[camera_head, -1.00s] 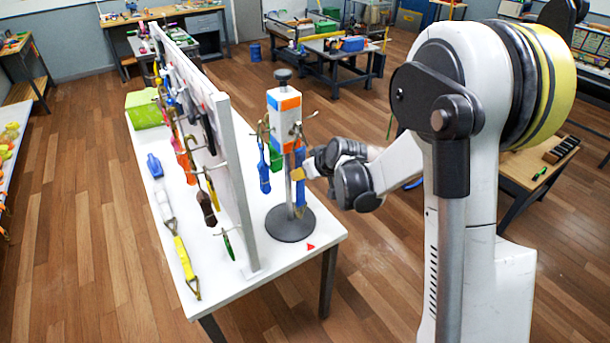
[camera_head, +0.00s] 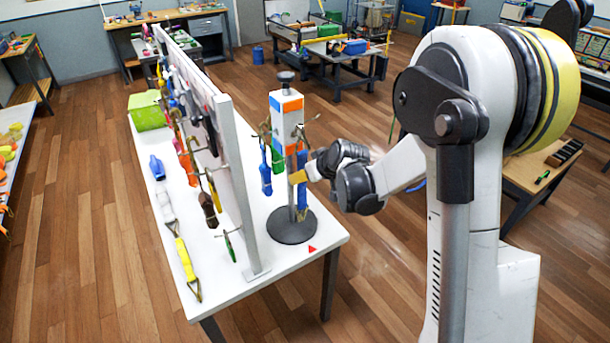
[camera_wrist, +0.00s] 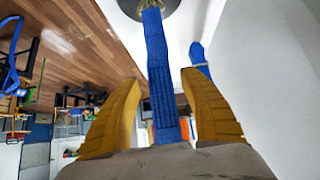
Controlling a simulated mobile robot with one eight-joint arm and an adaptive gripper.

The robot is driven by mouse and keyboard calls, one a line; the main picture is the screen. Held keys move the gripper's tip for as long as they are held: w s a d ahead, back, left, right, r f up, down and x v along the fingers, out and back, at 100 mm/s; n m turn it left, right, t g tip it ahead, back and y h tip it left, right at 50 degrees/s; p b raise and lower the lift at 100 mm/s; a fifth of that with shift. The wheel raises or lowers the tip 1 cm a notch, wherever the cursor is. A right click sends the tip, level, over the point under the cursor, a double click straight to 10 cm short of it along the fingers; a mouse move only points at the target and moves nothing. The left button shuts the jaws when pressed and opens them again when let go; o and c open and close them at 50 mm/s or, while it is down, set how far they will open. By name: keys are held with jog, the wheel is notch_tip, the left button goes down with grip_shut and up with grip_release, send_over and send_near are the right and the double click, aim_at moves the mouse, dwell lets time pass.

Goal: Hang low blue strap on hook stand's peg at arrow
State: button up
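A blue strap (camera_head: 302,188) hangs at the right side of the hook stand (camera_head: 287,105), below a metal peg (camera_head: 306,126). My gripper (camera_head: 298,177), with yellow fingers, is at this strap from the right. In the wrist view the strap (camera_wrist: 158,70) runs between the two fingers (camera_wrist: 160,85), with a visible gap on each side, so the gripper looks open around it. The strap's part near the palm is hidden. A second blue strap (camera_head: 265,172) hangs on the stand's left side; a blue strap (camera_wrist: 198,58) also shows beyond the right finger. A red arrow marker (camera_head: 312,249) lies on the table before the stand's base.
The stand's round dark base (camera_head: 290,228) rests on the white table (camera_head: 318,232). A white pegboard wall (camera_head: 232,185) with several hanging straps stands to its left. A yellow-ended strap (camera_head: 186,262) and a green bin (camera_head: 147,112) are beyond it.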

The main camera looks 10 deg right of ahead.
jog(key=v, duration=1.2)
jog(key=s+f+m+h+b, duration=0.1)
jog(key=s+f+b, duration=0.2)
jog(key=s+b, duration=0.2)
jog(key=s+a+f+m+g+h+b, duration=0.1)
jog(key=s+f+b, duration=0.3)
jog(key=s, duration=0.7)
jog(key=s+f+m+b, duration=0.1)
jog(key=s+f+b, duration=0.2)
jog(key=s+b, duration=0.3)
jog(key=s, duration=0.3)
jog(key=shift+a+f+m+h, duration=0.3)
jog(key=shift+h, duration=0.1)
